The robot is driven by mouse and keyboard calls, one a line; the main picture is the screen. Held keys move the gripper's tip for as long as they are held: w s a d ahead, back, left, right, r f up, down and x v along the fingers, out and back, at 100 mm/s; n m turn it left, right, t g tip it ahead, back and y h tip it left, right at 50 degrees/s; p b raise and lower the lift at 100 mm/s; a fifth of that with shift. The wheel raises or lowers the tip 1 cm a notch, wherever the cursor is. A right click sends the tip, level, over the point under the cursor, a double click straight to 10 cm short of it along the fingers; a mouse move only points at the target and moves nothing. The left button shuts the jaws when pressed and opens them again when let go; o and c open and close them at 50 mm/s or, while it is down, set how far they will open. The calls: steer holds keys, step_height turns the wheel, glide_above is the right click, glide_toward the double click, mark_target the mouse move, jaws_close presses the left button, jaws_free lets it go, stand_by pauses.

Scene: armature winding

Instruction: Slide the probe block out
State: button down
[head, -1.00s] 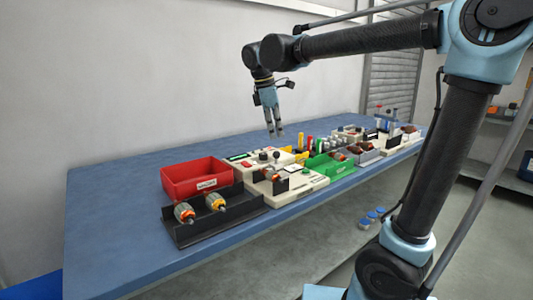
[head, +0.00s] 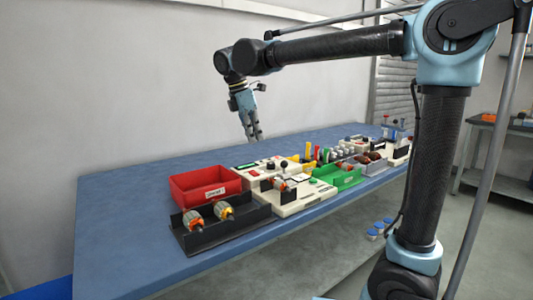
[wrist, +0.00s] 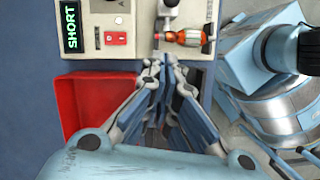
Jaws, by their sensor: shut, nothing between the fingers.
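The cream tester (head: 309,197) stands on the blue bench with an orange-and-silver armature (head: 281,185) lying across it; the armature also shows in the wrist view (wrist: 185,37). A small grey part with a dark knob, which may be the probe block (wrist: 167,8), sits just beyond the armature. I cannot make it out clearly. A panel (wrist: 108,30) left of it has a green display reading SHORT. My gripper (head: 254,138) is shut and empty, above the bench behind the tester. In the wrist view its fingertips (wrist: 164,66) appear just below the armature.
A red bin (head: 205,188) and a black tray (head: 180,240) holding two armatures stand left of the tester. A green bin (head: 335,181) and several small parts stand to its right. The bench's back left (head: 120,185) is clear.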

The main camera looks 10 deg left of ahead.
glide_toward(284, 174)
steer(key=a+f, duration=0.1)
steer(key=s+a+f, duration=0.1)
steer(key=a, duration=0.1)
steer(key=s+a+f, duration=0.1)
steer(key=a, duration=0.1)
steer(key=shift+s, duration=0.25)
steer(key=shift+w+d+f, duration=0.2)
steer(key=shift+w+d, duration=0.55)
steer(key=shift+d, duration=0.2)
steer(key=shift+w+d+f, duration=0.15)
steer(key=shift+w+d, duration=0.35)
steer(key=shift+d, duration=0.15)
steer(key=shift+w, duration=0.1)
